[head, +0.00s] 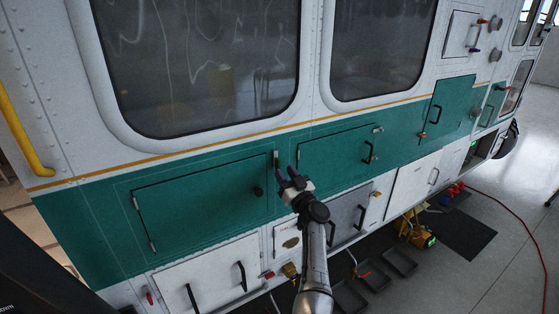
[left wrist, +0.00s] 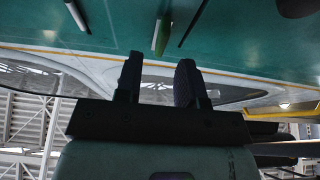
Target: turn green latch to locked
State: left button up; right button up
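The latch (head: 276,160) is a small upright bar on the green side panel, between two green hatch doors, in the head view. In the left wrist view the latch (left wrist: 161,36) shows a light edge and a green face, ahead of the fingers. My left gripper (head: 287,176) is just below and to the right of the latch in the head view. Its two dark fingers (left wrist: 158,84) stand apart with nothing between them, and a gap shows between fingertips and latch. My right gripper is in neither view.
The right green door (head: 330,155) has a black handle (head: 368,152). White and grey lower doors, black trays (head: 400,262) and a yellow unit (head: 415,233) are below.

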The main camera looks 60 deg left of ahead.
aim_at(280, 165)
pick_arm(q)
jog(key=shift+p+x, duration=0.55)
jog(key=shift+x, duration=1.55)
grip_shut()
